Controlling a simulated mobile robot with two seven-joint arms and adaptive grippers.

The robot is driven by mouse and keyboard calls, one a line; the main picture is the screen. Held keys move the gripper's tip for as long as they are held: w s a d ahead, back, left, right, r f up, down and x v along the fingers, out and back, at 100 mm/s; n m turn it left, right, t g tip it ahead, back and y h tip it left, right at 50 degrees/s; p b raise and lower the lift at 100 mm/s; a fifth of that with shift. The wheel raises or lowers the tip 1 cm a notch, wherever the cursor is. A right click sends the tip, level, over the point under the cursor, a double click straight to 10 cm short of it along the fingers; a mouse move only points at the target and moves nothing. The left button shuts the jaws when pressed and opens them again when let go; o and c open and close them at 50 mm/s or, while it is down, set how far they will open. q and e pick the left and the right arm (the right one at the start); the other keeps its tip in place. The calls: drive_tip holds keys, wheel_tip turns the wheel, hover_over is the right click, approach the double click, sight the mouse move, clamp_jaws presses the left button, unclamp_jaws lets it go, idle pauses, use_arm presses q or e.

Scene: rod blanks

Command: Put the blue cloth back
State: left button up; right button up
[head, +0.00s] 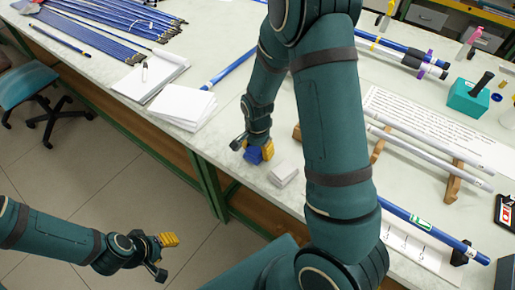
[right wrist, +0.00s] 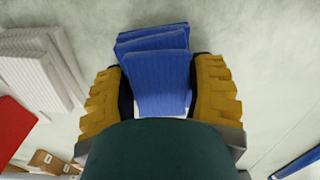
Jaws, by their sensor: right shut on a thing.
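The blue cloth (head: 252,156) is a folded, layered pad at my right gripper (head: 259,152), by the near edge of the pale worktop. In the right wrist view the cloth (right wrist: 158,78) lies between the two yellow fingers of the right gripper (right wrist: 160,95), which is shut on it. I cannot tell whether the cloth touches the worktop. My left gripper (head: 168,241) is low at the left, over the floor and away from the worktop; whether it is open or shut is unclear.
A white folded stack (head: 283,173) lies just right of the cloth. White paper stacks (head: 181,106) lie to the left. Blue rods (head: 120,25) lie at the back left. White rods rest on wooden supports (head: 453,183) at right. A teal block (head: 470,97) stands beyond.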

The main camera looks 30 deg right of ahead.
drive_tip(key=o, duration=1.1)
drive_tip(key=shift+f, duration=0.1)
drive_tip(key=shift+w+r, duration=0.1)
drive_tip(key=shift+r, duration=0.45)
wheel_tip(320, 180, up, 11)
drive_tip(key=p, duration=0.3)
drive_tip(key=shift+r, duration=0.15)
